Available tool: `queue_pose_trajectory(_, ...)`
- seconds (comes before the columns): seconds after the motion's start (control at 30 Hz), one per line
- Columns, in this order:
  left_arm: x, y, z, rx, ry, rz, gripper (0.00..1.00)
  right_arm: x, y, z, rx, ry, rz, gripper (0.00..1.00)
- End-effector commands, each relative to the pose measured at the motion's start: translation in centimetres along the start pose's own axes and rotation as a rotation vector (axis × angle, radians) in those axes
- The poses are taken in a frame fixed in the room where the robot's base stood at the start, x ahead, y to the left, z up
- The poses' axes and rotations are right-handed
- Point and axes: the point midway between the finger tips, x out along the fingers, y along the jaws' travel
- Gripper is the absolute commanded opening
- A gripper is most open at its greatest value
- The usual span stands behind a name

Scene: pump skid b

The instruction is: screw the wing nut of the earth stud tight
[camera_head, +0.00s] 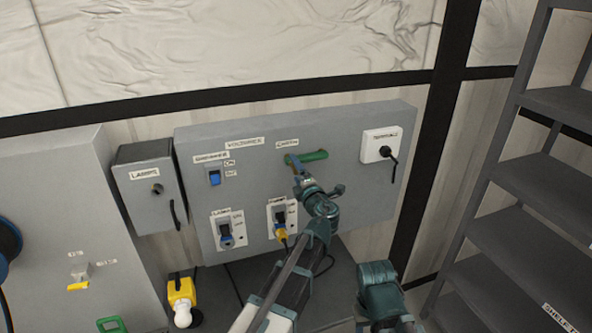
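A green bar (308,156) sits on the grey panel (345,195) under a small label (287,143) that is too blurred to read surely. My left gripper (294,163) reaches up to the bar's left part, with its tips at or just in front of it. The gripper covers that spot, so I cannot make out the earth stud or its wing nut. The fingers are too small to tell open from shut, or whether they touch anything. A teal link of my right arm shows at the bottom; the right gripper itself does not show.
A yellow-and-white lamp (182,300) stands below. Shelving (535,185) stands right.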

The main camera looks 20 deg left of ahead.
Motion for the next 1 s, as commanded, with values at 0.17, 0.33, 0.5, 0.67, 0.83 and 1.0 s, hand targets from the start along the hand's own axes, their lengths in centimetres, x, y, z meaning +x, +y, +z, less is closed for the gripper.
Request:
queue_pose_trajectory(0.17, 0.0, 0.0, 0.0, 0.001, -0.001, 0.0, 0.93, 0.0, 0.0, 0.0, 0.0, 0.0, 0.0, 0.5)
queue_pose_trajectory(0.33, -0.1, 0.0, 0.0, 0.001, -0.001, 0.001, 0.93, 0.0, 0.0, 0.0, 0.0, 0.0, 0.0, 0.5)
queue_pose_trajectory(0.5, -1.2, 0.0, 0.0, 0.001, -0.002, 0.0, 0.93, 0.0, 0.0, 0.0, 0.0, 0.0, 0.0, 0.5)
queue_pose_trajectory(0.67, -2.5, 0.0, 0.0, 0.001, -0.002, 0.0, 0.93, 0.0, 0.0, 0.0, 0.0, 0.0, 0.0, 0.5)
queue_pose_trajectory(0.83, -3.8, 0.0, 0.0, 0.001, -0.002, 0.0, 0.93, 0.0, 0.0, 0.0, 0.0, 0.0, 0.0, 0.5)
queue_pose_trajectory(1.0, -5.0, 0.0, 0.0, 0.001, -0.002, 0.0, 0.93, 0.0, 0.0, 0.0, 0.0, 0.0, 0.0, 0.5)
